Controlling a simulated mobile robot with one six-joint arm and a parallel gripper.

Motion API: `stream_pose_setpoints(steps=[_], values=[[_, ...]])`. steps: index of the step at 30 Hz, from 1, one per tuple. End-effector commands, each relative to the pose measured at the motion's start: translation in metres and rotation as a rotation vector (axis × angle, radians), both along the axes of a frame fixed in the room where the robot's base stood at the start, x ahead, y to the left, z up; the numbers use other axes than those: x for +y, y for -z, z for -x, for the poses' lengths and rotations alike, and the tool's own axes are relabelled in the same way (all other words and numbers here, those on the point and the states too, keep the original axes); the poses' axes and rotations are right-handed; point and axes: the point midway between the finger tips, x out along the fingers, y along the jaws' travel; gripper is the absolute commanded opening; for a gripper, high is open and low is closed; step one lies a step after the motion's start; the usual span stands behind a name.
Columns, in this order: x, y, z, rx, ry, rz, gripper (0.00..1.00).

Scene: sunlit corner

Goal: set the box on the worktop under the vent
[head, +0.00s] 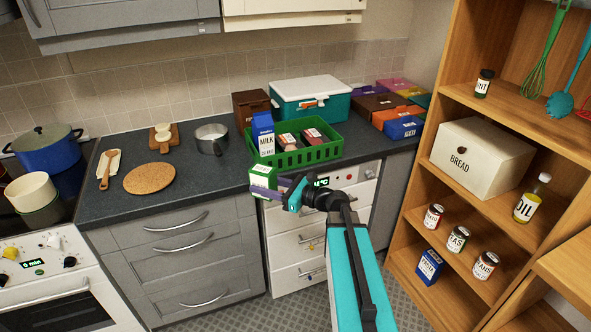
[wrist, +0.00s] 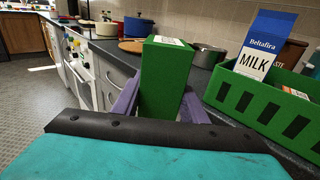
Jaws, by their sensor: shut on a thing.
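The box is a small green carton with a white label. It is in my gripper (head: 266,191), in front of the worktop's front edge in the head view. In the wrist view the green box (wrist: 163,84) stands roughly upright between the purple fingers of my gripper (wrist: 160,106), which are shut on it. The dark worktop (head: 224,172) runs along the tiled wall. Grey upper cabinets (head: 125,14) hang above its left part. I cannot make out a vent for certain.
A green crate (head: 318,154) with a milk carton (head: 263,134) stands just behind my gripper. A pot (head: 211,140), a cork mat (head: 150,178) and a cutting board (head: 164,137) are to the left. Bare worktop lies between mat and crate. Shelves (head: 428,165) stand at right.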

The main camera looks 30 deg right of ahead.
Motion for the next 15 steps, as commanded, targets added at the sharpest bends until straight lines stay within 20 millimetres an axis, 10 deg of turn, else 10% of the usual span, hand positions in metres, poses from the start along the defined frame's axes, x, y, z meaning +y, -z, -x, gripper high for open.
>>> stream_pose_setpoints(steps=[6,15], values=[[0.075,0.005,0.034,-0.002,-0.165,-0.003,0.08],[0.103,0.004,0.057,-0.002,-0.260,-0.003,0.08]])
